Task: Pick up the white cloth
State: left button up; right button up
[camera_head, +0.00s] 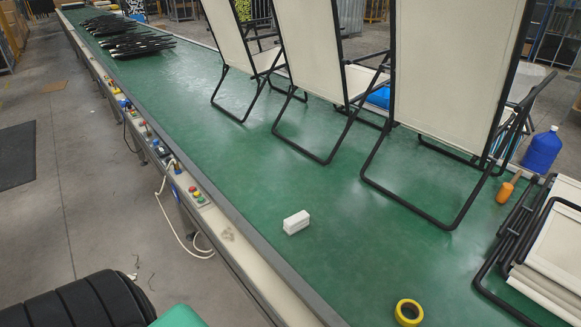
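A small white block-shaped item (296,222) lies on the green conveyor surface (330,258), near its left edge. It may be the folded white cloth, but its material is too small to tell. Nothing touches it and the surface around it is clear. Neither of my grippers shows in the head view.
Folding loungers with cream fabric (455,70) and black frames stand behind it. Folded loungers (550,250) lie at the right. A yellow tape roll (409,312), an orange-handled tool (508,188) and a blue jug (542,149) are nearby. Control buttons (197,196) line the left rail.

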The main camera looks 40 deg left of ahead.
aim_at(295, 223)
jog(key=u, duration=1.2)
